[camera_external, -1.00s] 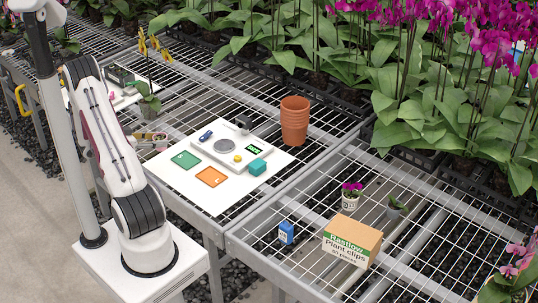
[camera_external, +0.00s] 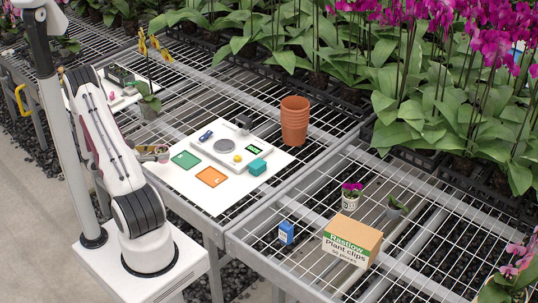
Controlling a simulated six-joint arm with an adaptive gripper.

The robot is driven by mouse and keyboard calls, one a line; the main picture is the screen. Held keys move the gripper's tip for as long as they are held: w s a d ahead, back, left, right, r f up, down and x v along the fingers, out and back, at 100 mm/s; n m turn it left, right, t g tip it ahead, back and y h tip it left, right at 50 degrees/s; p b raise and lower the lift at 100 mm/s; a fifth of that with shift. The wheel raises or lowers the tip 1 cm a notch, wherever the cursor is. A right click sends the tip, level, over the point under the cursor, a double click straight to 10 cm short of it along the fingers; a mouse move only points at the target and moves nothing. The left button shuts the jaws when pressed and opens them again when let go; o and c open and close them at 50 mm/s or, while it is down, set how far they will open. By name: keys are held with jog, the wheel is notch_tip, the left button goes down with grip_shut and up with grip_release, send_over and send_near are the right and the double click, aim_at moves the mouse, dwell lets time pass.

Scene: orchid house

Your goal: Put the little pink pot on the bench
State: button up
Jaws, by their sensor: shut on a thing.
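My gripper (camera_external: 160,153) is beside the white arm, at the left edge of the white mat (camera_external: 222,198). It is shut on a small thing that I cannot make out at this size. I cannot clearly pick out a little pink pot, and my arm hides part of the left side. The wire-mesh bench (camera_external: 330,195) runs across the middle and right, with a grey metal rim.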

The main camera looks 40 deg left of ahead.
aim_at(157, 162)
jog(key=shift+f, duration=0.15)
jog(key=shift+f, duration=2.05)
jog(key=shift+f, duration=0.15)
jog(key=o, duration=1.1)
jog(key=shift+v, duration=6.05)
